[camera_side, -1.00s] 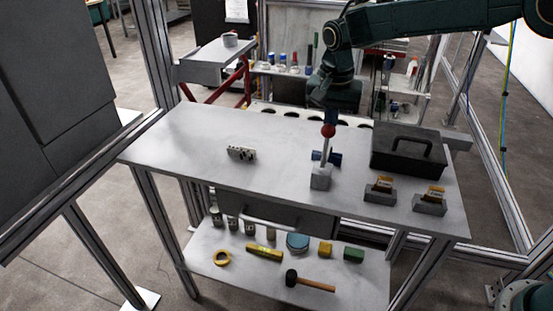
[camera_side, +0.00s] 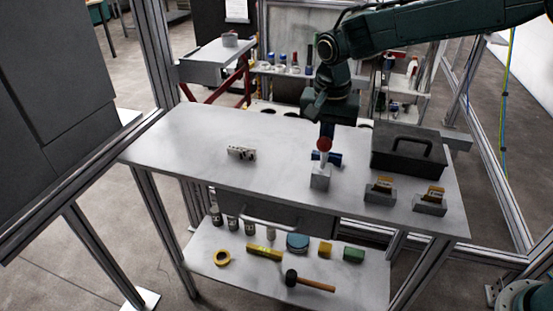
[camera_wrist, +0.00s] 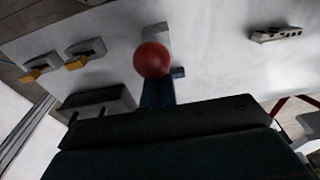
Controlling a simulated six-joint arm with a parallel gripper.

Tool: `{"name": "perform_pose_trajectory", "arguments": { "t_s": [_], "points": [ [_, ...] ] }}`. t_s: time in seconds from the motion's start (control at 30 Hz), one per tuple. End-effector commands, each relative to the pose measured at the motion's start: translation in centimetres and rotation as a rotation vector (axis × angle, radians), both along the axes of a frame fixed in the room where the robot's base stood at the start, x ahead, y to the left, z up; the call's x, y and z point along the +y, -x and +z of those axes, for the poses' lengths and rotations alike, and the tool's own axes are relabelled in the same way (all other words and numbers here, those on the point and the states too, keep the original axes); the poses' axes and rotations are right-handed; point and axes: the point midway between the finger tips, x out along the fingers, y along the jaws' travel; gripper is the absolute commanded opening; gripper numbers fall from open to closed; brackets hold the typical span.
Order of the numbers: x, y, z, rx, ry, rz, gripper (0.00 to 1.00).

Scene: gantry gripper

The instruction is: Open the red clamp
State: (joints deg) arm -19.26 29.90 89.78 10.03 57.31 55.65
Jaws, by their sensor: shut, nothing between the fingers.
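The clamp (camera_side: 320,178) stands on the table, with a pale grey block as its base and blue parts at its middle. Its lever carries a red ball knob (camera_side: 324,144); the knob also shows in the wrist view (camera_wrist: 153,60). The lever looks short in the side view, tilted toward that camera. The knob hides part of the clamp there.
A black toolbox (camera_side: 408,152) stands to the right, with two grey holders (camera_side: 380,192) (camera_side: 430,203) in front of it. A small metal part (camera_side: 241,153) lies to the left. The table (camera_side: 190,135) is clear around the clamp's left. Several items lie on the lower shelf.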

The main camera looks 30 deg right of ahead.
Motion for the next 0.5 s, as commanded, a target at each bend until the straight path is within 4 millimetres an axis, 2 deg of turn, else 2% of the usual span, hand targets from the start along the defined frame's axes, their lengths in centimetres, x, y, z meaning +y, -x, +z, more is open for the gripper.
{"name": "perform_pose_trajectory", "arguments": {
  "t_s": [0.23, 0.5],
  "points": [
    [0.1, 0.1, 0.2, -0.001, -0.001, -0.001, 0.00],
    [-0.3, -0.4, 1.6, -0.001, -0.001, -0.001, 0.00]
  ]
}}
